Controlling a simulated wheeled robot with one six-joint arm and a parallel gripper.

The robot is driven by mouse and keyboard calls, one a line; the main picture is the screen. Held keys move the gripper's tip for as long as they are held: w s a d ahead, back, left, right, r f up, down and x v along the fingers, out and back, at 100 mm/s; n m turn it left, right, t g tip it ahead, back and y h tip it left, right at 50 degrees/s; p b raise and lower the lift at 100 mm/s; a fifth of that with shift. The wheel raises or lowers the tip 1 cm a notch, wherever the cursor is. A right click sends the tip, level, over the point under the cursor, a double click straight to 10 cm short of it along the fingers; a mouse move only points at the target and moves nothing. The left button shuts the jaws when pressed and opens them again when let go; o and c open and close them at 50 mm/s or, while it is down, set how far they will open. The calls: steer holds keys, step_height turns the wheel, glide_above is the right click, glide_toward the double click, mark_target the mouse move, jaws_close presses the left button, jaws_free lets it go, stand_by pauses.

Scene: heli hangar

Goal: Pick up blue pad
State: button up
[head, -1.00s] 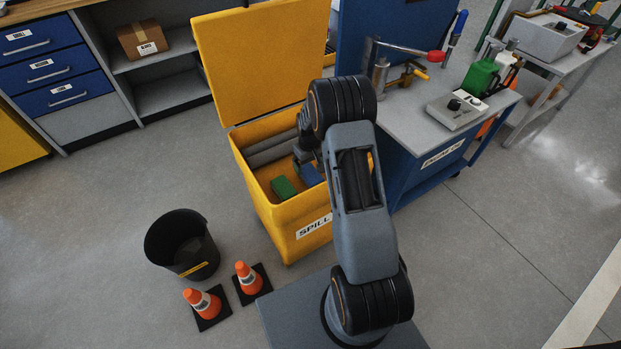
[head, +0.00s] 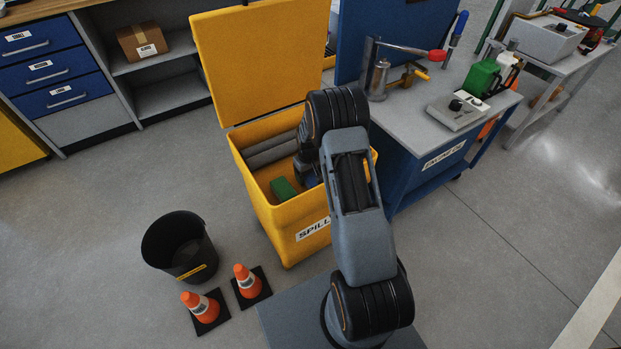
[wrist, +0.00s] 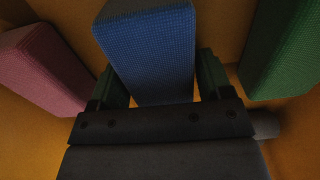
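The blue pad (wrist: 150,50) is in the middle of the wrist view, inside the yellow spill bin (head: 272,210). My gripper (wrist: 162,82) is down in the bin, with one finger on each side of the blue pad. The fingers lie very close to its sides; I cannot tell whether they press on it. In the head view my arm hides the blue pad, and my gripper is mostly hidden.
A green pad (wrist: 285,50) lies to the right and a pink pad (wrist: 42,68) to the left in the wrist view. Grey rolls (head: 270,150) lie at the bin's back. The yellow lid (head: 262,60) stands open. A black bucket (head: 180,245) and two cones (head: 203,306) stand nearby.

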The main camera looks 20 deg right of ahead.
steer(key=c, duration=0.6)
steer(key=shift+r, duration=0.1)
step_height(320, 180, up, 10)
steer(key=p, duration=0.2)
steer(key=shift+p, duration=0.3)
